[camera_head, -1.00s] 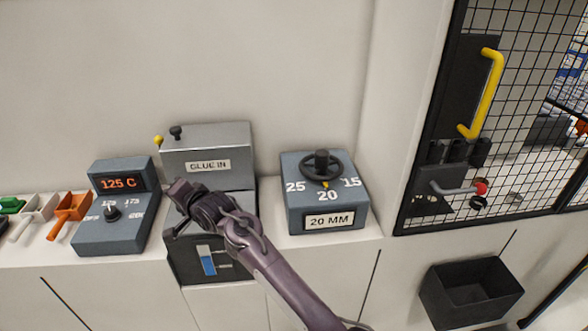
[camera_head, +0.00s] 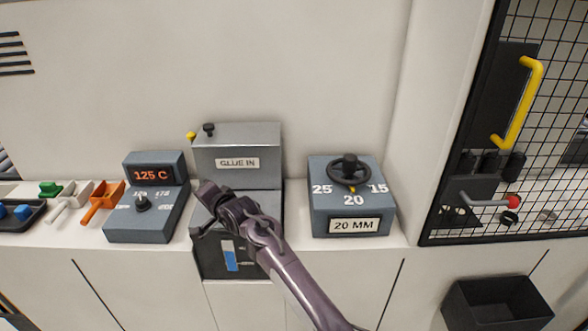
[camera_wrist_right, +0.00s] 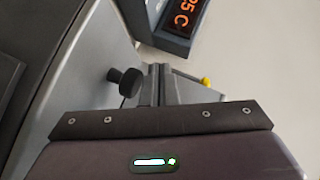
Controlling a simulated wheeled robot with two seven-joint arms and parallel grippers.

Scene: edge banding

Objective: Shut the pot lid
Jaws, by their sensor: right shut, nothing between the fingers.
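The glue pot has its grey lid (camera_head: 237,147), marked GLUE IN, standing upright at the back of its dark body (camera_head: 210,262). A black knob (camera_head: 209,129) sticks up from the lid's top edge; in the right wrist view the black knob (camera_wrist_right: 125,80) is left of the fingers. My right gripper (camera_head: 205,191) is in front of the lid's lower left part in the head view, hiding part of the pot. Its fingers (camera_wrist_right: 160,82) are shut and empty; I cannot tell whether they touch the lid. My left gripper is not in view.
A yellow ball (camera_head: 191,136) is beside the lid's top left. The 125 C dial box (camera_head: 143,222) stands left, the 20 MM handwheel box (camera_head: 348,215) right. Scoops (camera_head: 101,202) lie further left. A mesh guard (camera_head: 548,100) and black bin (camera_head: 497,304) are right.

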